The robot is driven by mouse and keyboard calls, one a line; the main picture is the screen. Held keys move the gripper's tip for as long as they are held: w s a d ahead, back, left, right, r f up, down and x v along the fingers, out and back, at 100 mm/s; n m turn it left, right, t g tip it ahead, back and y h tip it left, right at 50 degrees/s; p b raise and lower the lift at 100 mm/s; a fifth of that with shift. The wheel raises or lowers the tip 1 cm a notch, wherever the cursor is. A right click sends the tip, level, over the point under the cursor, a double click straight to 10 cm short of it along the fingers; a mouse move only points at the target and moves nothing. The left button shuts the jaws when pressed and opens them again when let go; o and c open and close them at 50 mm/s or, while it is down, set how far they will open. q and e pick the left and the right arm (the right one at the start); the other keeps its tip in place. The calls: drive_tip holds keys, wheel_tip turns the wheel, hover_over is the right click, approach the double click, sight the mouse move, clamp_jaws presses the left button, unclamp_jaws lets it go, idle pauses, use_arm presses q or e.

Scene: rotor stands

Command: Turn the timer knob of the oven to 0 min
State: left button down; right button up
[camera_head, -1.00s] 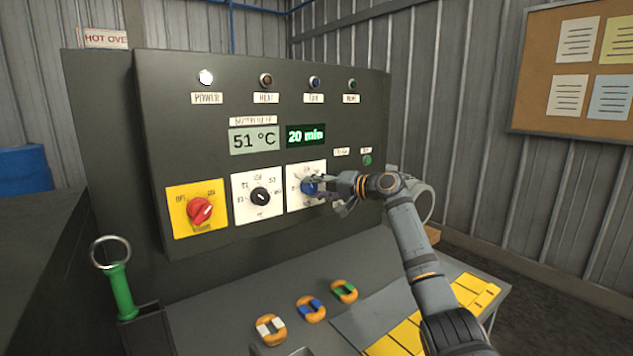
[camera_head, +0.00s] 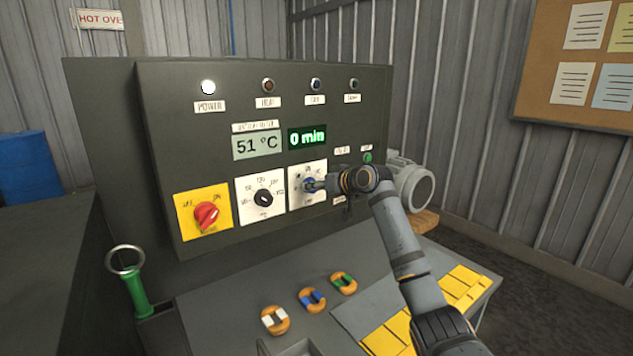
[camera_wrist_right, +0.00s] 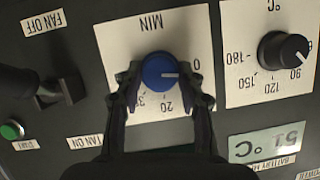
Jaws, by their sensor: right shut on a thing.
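The blue timer knob (camera_head: 309,186) sits on a white dial plate on the oven's dark panel (camera_head: 370,100). My right gripper (camera_head: 318,186) is at the knob and partly covers it. In the right wrist view, the blue knob (camera_wrist_right: 160,71) lies between the two fingers of my right gripper (camera_wrist_right: 160,88), which is shut on it. That view is upside down, and the knob's white mark points right, toward the 0. The green timer display (camera_head: 307,139) reads 0 min. My left gripper is not in view.
A black temperature knob (camera_head: 263,198) and a red switch (camera_head: 207,216) on a yellow plate are to the left. The grey display (camera_head: 257,145) reads 51 °C. A grey motor (camera_head: 412,185) stands at right.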

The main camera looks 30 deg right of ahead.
drive_tip(key=shift+f+n+h+p, duration=0.1)
drive_tip(key=shift+n+h+p, duration=0.5)
drive_tip(key=shift+n, duration=0.1)
drive_tip(key=o, duration=1.2)
drive_tip(key=shift+c, duration=0.2)
drive_tip(key=v, duration=1.2)
